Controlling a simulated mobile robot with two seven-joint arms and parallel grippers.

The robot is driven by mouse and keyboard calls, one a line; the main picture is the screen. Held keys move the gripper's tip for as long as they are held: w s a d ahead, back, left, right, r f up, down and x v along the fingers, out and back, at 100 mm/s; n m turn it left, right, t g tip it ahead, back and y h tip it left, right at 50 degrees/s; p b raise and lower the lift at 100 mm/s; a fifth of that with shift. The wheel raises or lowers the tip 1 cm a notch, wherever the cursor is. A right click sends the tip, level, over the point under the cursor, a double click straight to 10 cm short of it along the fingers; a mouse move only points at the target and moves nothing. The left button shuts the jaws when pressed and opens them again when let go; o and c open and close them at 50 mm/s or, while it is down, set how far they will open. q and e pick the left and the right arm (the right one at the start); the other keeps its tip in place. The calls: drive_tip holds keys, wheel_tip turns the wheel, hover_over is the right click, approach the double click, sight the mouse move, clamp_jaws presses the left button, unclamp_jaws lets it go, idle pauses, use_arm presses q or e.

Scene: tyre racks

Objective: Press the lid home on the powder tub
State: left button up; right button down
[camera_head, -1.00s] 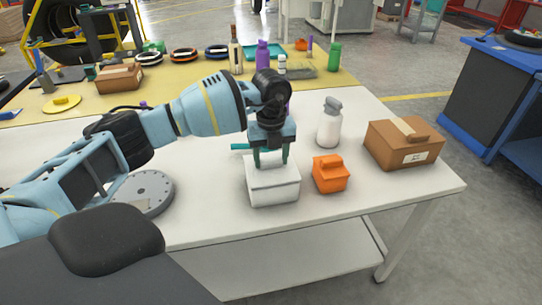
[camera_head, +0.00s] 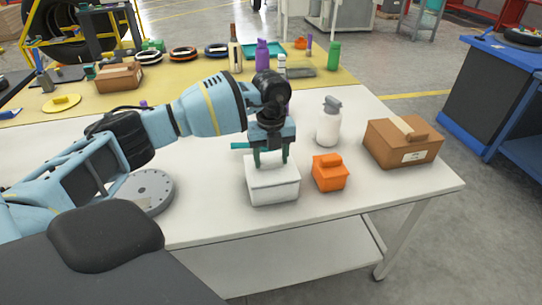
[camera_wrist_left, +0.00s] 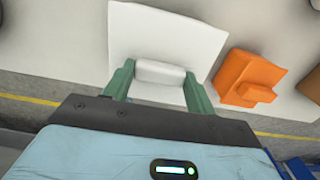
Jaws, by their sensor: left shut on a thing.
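The powder tub (camera_head: 273,191) is a white box on the white table, left of an orange box. Its white lid (camera_head: 258,175) lies on top, with a raised block handle; whether it is fully seated I cannot tell. My left gripper (camera_head: 271,160) comes down from above with green fingers on both sides of the handle, shut on it. In the left wrist view the handle (camera_wrist_left: 160,73) sits between the two fingers, and the lid's flat top (camera_wrist_left: 165,35) spreads beyond them. My right gripper is not in view.
The orange box (camera_head: 329,173) stands close to the tub's right. A white bottle with a grey cap (camera_head: 328,122) and a cardboard box (camera_head: 403,144) stand further right. A grey disc (camera_head: 147,190) lies to the left. The table front is clear.

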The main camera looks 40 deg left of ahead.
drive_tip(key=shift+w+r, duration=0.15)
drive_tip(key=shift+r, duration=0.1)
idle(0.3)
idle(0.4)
use_arm(q)
drive_tip(key=o, duration=1.6)
drive_tip(key=shift+r+p, duration=0.1)
drive_tip(key=shift+p, duration=0.25)
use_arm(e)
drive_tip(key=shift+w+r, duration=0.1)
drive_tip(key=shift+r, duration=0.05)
use_arm(q)
drive_tip(key=shift+r+p, duration=1.9)
drive_tip(key=shift+r, duration=1.55)
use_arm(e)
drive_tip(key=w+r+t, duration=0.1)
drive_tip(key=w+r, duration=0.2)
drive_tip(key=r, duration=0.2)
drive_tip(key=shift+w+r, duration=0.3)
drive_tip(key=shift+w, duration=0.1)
use_arm(q)
drive_tip(key=shift+f, duration=0.1)
